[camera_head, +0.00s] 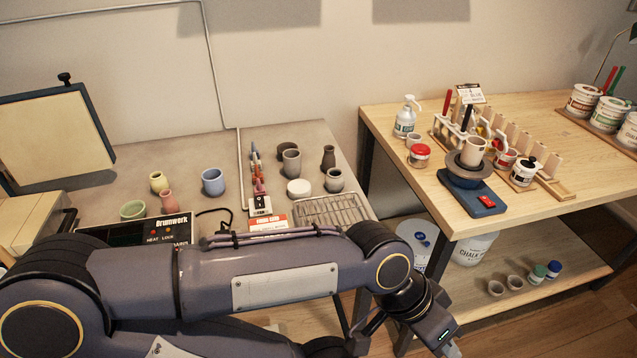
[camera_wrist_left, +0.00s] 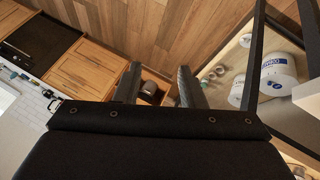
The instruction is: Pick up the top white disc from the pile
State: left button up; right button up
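A low, round white disc shape (camera_head: 299,188) sits on the grey table among the pots, left of a small dark bowl. I cannot tell how many discs are in it. My left arm reaches across the front of the head view from the left, and its hand is at the bottom edge, right of and nearer than the disc. No white disc shows clearly in that view. My right gripper is not in view.
A wire rack (camera_head: 333,210) lies right of the disc, with a red-and-white box (camera_head: 268,224) in front. Cups and vases stand around it, including a blue cup (camera_head: 213,181).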

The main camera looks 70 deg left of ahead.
aim_at(297, 188)
jog(key=i+u, duration=0.5)
jog(key=u, duration=0.2)
jog(key=i+u, duration=0.3)
jog(key=i+j+u, duration=0.1)
jog(key=u, duration=0.3)
jog(key=i+u, duration=0.25)
jog(key=u, duration=0.15)
jog(key=i+u, duration=0.2)
jog(key=u, duration=0.2)
